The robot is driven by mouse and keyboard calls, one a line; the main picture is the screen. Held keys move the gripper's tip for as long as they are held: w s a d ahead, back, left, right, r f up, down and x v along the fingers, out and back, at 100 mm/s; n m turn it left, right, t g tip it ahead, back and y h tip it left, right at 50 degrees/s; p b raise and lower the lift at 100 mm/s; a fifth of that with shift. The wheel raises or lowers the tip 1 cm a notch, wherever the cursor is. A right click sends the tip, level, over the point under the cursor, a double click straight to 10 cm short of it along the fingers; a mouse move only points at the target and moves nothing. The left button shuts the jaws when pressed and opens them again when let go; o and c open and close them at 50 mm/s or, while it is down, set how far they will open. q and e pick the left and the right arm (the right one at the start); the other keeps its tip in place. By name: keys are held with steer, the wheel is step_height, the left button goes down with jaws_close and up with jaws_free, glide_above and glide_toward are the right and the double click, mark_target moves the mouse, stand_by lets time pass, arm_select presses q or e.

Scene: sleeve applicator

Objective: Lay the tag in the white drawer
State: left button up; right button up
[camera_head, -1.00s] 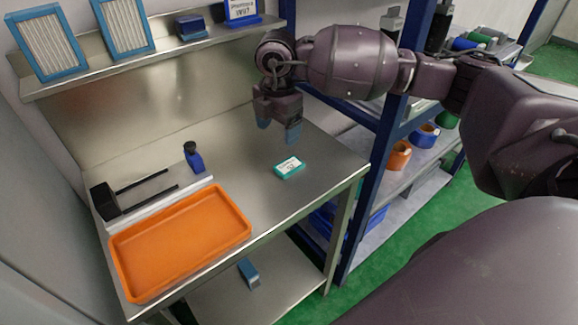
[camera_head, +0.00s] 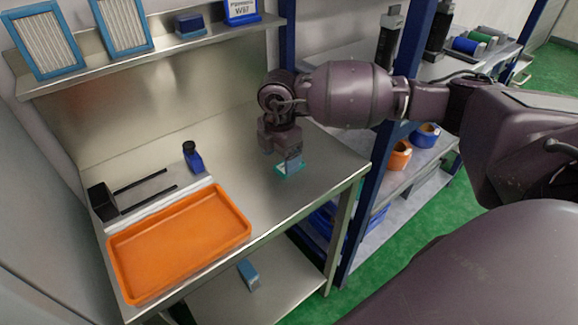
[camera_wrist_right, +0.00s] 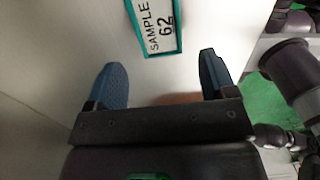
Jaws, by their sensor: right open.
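The tag (camera_head: 288,172) is a small teal-edged plate with a white label, lying on the steel table (camera_head: 262,205) near its right side. In the right wrist view the tag (camera_wrist_right: 154,25) reads "SAMPLE 62" and lies just beyond the fingertips, roughly between their lines. My right gripper (camera_head: 280,157) points down just above the tag and partly hides it in the head view. Its blue fingers (camera_wrist_right: 162,66) are apart with nothing between them. I cannot make out a white drawer in these frames. My left gripper is not in view.
An orange tray (camera_head: 180,245) lies at the table's front left. Behind it are a black holder with two rods (camera_head: 103,201) and a small blue bottle (camera_head: 193,158). A blue-framed rack (camera_head: 375,200) stands right of the table. The table between bottle and tag is clear.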

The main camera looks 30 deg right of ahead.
mark_target(280, 169)
step_height(280, 169, down, 3)
steer(key=shift+s+a+f, duration=0.1)
steer(key=shift+f, duration=0.05)
steer(key=c, duration=1.1)
steer(key=shift+r, duration=0.2)
